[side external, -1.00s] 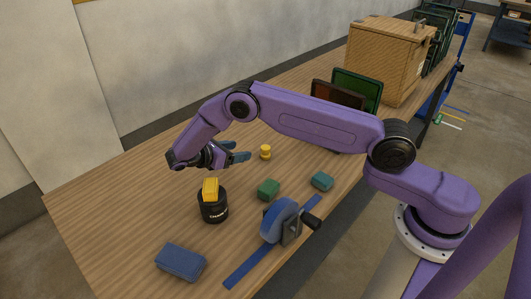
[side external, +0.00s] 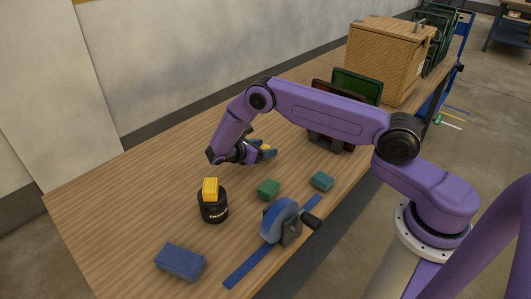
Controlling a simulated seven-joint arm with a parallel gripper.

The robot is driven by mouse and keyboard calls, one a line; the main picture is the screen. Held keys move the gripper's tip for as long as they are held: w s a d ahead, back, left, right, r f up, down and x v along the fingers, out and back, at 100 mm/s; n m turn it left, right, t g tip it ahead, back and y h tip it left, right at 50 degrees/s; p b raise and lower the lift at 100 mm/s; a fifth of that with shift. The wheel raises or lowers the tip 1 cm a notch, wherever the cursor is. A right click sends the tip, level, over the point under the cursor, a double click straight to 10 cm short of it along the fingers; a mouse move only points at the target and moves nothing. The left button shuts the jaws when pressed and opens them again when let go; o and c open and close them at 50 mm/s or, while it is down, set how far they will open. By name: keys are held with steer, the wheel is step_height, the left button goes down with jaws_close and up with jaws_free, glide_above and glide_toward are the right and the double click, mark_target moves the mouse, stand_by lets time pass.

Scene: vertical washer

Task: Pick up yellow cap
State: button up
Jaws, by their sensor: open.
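The yellow cap (side external: 266,147) is a small round yellow piece on the wooden table, mostly hidden by my gripper. My gripper (side external: 263,149) is open, low over the table, with its blue-grey fingers pointing right. The bit of yellow shows between the fingers, near their tips. I cannot tell whether either finger touches it.
A yellow block (side external: 210,188) sits on a black cylinder (side external: 213,208) in front of my gripper. A green block (side external: 268,189), a teal block (side external: 321,180), a blue wheel device (side external: 280,219) and a blue box (side external: 181,262) lie nearer. The table's left side is clear.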

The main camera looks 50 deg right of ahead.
mark_target(264, 148)
steer(key=shift+x, duration=1.6)
steer(key=shift+w+f, duration=0.15)
steer(key=c, duration=1.1)
steer(key=shift+o, duration=0.2)
